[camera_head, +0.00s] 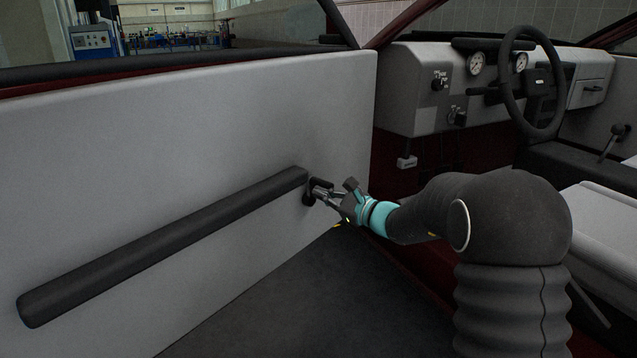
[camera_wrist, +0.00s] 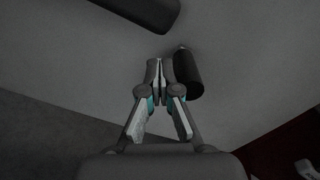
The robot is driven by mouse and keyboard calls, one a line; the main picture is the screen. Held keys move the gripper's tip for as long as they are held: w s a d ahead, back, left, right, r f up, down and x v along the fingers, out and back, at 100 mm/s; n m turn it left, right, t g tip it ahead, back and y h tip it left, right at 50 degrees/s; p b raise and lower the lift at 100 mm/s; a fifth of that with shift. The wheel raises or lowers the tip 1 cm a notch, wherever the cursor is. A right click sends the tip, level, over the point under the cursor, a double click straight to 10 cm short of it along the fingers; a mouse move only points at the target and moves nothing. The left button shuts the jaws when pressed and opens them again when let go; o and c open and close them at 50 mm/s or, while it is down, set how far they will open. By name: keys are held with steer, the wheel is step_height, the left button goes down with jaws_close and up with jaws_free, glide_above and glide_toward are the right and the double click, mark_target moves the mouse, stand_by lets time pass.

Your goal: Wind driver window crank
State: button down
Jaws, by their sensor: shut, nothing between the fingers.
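The driver window crank (camera_head: 308,196) is a small dark part on the light grey door panel, by the front end of the armrest. In the wrist view its dark cylindrical knob (camera_wrist: 188,74) stands just right of the fingertips. My gripper (camera_head: 319,192) reaches the door at the crank and partly overlaps it in the head view. In the wrist view my gripper (camera_wrist: 159,66) has its two fingertips together with nothing between them. The fingers are beside the knob, not around it; I cannot tell whether they touch it. The crank's arm is mostly hidden.
The long dark armrest (camera_head: 165,245) runs along the door panel (camera_head: 190,130) left of the crank. The dashboard (camera_head: 420,85) and steering wheel (camera_head: 533,80) are at upper right. A light seat (camera_head: 605,215) is at the right edge. Dark floor (camera_head: 310,300) lies clear below the gripper.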

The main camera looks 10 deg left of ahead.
steer(key=s+b+v, duration=0.1)
steer(key=v, duration=0.7)
steer(key=shift+a+f, duration=0.3)
steer(key=shift+f, duration=0.05)
stand_by(0.5)
